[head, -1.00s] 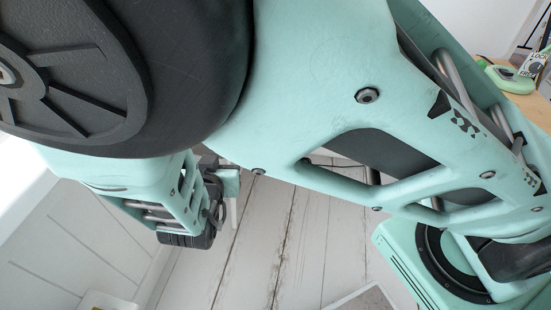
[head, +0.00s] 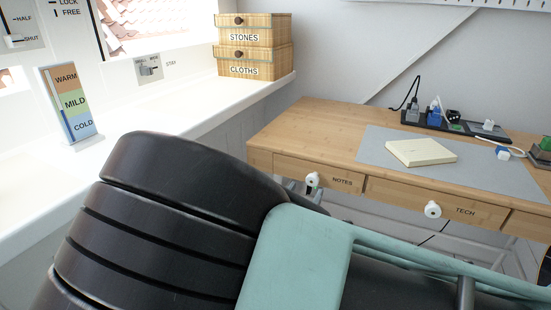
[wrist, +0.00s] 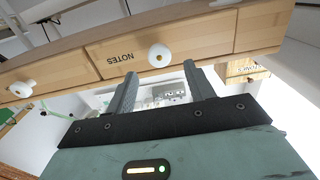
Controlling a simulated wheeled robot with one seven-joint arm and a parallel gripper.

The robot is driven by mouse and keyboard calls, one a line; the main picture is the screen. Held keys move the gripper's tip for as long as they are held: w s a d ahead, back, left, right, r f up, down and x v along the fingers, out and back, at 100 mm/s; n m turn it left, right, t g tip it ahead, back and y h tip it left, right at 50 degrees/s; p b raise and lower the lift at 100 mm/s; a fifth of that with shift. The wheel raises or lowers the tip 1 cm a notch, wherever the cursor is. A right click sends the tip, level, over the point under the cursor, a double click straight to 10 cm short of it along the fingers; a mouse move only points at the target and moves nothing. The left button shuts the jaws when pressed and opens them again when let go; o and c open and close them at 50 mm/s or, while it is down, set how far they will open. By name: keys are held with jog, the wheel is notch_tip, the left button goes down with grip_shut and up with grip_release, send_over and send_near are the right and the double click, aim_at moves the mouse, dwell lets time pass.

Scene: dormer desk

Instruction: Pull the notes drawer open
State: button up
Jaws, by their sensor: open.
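The notes drawer (head: 290,169) is in the left part of the wooden desk's front, with a NOTES label and a round white knob (head: 312,180). Its front looks flush with the desk. In the wrist view the drawer (wrist: 200,42) shows upside down, its white knob (wrist: 158,55) near the middle. My gripper (wrist: 161,70) is open and empty. Its two fingers point at the drawer front, one to each side of the knob in the picture. I cannot tell whether the fingertips reach the knob. My arm hides most of the gripper in the head view.
The tech drawer (head: 400,194) with its own white knob is to the right. A grey mat (head: 375,149) with a cream pad (head: 420,152) lies on the desk. A power strip (head: 465,128) is at the back. A white sill (head: 150,115) with wooden boxes (head: 253,62) runs along the left.

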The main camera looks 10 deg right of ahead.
aim_at(311, 180)
jog(key=shift+b+x, duration=0.3)
jog(key=shift+x, duration=2.5)
jog(key=shift+a, duration=0.1)
grip_shut()
